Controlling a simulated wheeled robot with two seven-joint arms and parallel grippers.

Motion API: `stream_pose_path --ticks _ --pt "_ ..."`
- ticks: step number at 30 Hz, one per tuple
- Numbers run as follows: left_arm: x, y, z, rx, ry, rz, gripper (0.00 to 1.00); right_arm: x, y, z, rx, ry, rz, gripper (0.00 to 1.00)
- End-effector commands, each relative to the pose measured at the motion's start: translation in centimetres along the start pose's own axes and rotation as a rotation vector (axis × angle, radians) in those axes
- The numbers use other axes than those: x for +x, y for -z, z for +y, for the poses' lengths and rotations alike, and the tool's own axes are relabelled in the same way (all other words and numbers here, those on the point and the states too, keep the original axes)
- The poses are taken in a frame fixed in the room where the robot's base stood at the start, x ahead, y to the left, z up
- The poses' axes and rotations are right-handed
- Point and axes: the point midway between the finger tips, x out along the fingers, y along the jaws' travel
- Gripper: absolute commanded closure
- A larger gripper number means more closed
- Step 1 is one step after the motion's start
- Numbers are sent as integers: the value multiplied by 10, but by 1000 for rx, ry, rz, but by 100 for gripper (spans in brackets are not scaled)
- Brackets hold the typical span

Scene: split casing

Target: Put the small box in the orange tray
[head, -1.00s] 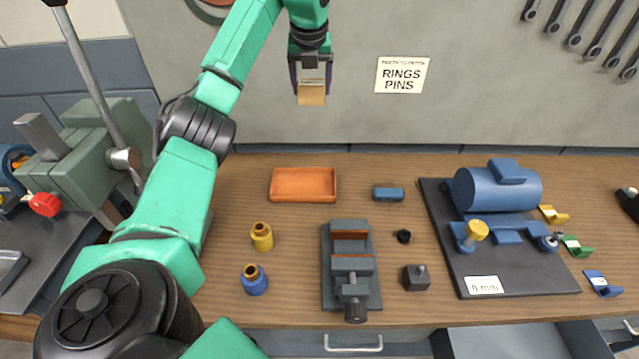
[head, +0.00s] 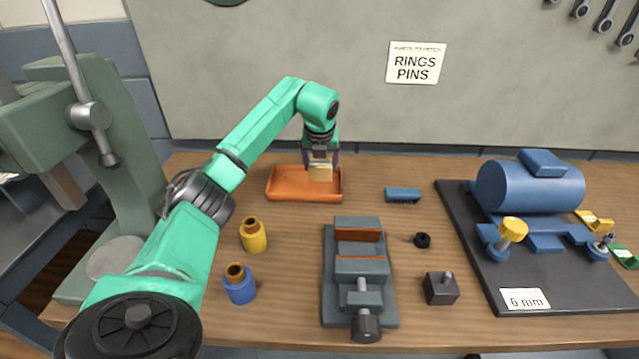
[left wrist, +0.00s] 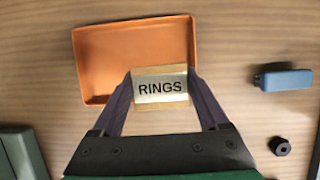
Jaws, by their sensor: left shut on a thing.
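The small box (head: 320,171) is a tan block, and in the left wrist view its label reads RINGS (left wrist: 160,88). My left gripper (head: 321,160) is shut on it, with one finger on each side. The orange tray (head: 283,190) lies on the bench toward the back. In the head view the box shows over the right part of the tray. In the left wrist view the box covers the tray's lower right corner (left wrist: 135,60). I cannot tell whether the box touches the tray. My right gripper is not in view.
A blue block (head: 402,195) lies right of the tray. A grey vise (head: 361,270), a black ring (head: 422,240) and a dark block (head: 441,288) are nearer. Yellow (head: 254,236) and blue (head: 240,286) cylinders stand left. A black board (head: 560,275) bears a blue motor-like casing (head: 530,187).

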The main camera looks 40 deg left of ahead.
Motion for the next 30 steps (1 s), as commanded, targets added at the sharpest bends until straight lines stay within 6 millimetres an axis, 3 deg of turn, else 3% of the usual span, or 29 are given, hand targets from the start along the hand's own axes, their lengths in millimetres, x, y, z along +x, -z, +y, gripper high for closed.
stream_pose_path --ticks 9,18,19,20,21,30 --pt "52 22 0 -1 1 0 96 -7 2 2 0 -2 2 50" --pt "58 23 0 -1 2 -2 96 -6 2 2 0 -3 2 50" --pt "58 24 0 -1 1 -1 19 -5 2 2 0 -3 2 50" --pt "58 24 0 -1 1 -1 8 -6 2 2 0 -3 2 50" --pt "58 24 0 -1 1 -1 0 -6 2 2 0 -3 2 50" --pt "52 22 0 -1 2 -3 0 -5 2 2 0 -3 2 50"
